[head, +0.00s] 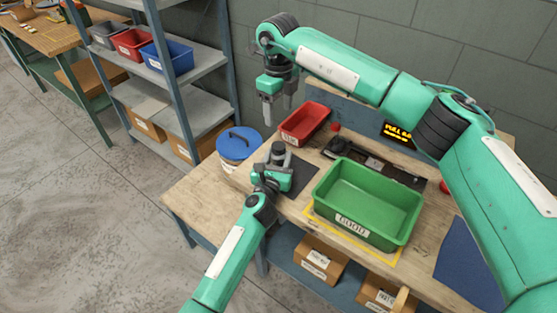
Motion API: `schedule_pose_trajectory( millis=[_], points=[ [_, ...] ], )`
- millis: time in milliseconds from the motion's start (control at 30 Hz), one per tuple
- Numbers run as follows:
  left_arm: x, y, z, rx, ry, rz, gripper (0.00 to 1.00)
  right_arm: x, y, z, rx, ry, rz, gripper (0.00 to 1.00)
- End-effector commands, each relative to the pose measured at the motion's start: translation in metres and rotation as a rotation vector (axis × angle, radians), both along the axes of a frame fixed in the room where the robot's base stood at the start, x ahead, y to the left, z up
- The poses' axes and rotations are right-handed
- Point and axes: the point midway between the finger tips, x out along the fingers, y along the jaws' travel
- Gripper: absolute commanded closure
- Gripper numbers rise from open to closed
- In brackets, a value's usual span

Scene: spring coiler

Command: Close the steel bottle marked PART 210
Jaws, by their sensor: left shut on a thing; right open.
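A grey steel bottle (278,150) stands on the workbench near its left side, its dark top showing above my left gripper. Its marking cannot be read at this size. My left gripper (277,177) is shut around the bottle's body, and its jaws hide most of the lower part. My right gripper (278,101) points down, open, above and behind the bottle, apart from it. I cannot make out a separate lid.
A green bin (347,218) fills the bench's front middle. A red bin (294,137) stands behind the bottle, a blue-lidded tub (238,143) left of it. A dark machine (372,164) and lit display (398,134) are behind the green bin. A dark mat (302,181) lies beside my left gripper.

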Motion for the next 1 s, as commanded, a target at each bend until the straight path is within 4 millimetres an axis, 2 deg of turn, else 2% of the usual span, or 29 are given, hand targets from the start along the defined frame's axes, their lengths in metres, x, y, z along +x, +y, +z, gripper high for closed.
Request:
schedule_pose_trajectory(
  millis=[233, 267, 367, 400, 767, 867, 1000],
  points=[
    [0.0, 0.0, 0.0, 0.0, 0.0, 0.0, 1.0, 0.0, 0.0, 0.001, 0.0, 0.0, 0.0, 0.37],
    [0.0, 0.0, 0.0, 0.0, 0.0, 0.0, 0.54, 0.0, 0.0, 0.001, 0.0, 0.0, 0.0, 0.37],
    [0.0, 0.0, 0.0, 0.0, 0.0, 0.0, 0.35, 0.0, 0.0, 0.001, 0.0, 0.0, 0.0, 0.37],
    [0.0, 0.0, 0.0, 0.0, 0.0, 0.0, 0.31, 0.0, 0.0, 0.001, 0.0, 0.0, 0.0, 0.37],
    [-0.005, 0.001, 0.0, 0.0, 0.0, 0.0, 0.31, 0.0, 0.0, 0.001, 0.0, 0.0, 0.0, 0.37],
    [-0.016, 0.004, 0.0, 0.001, 0.001, -0.001, 0.31, 0.0, 0.0, 0.002, 0.0, 0.0, 0.0, 0.37],
    [-0.042, 0.01, -0.001, 0.001, 0.001, 0.0, 0.31, 0.0, 0.0, 0.003, 0.0, 0.0, 0.0, 0.37]
  ],
)
